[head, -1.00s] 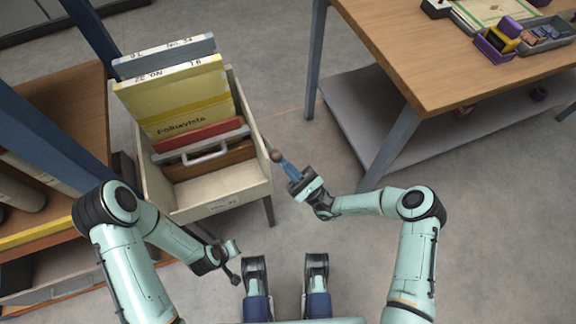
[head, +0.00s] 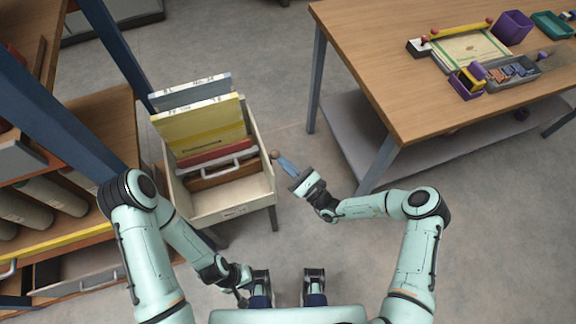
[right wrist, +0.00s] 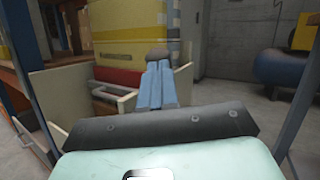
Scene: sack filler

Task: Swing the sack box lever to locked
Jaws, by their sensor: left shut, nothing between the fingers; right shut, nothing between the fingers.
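The sack box (head: 235,209) is a cream open-topped box on legs, left of centre in the head view. It holds upright boards or folders and a case with a pale handle. A round brown knob (head: 275,154), seemingly the lever's end, shows at its right side; the rest of the lever is hard to make out. My right gripper (head: 281,160) is shut, its blue fingertips close beside the knob; contact cannot be told. In the right wrist view a dark knob (right wrist: 157,54) appears just beyond the fingertips (right wrist: 155,66). My left gripper (head: 241,297) is shut and low, away from the box.
A wooden table (head: 400,75) with a lower shelf stands at the right, bearing trays and small boxes. A shelf rack (head: 105,120) with blue posts stands close left of the sack box. Floor is free between box and table.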

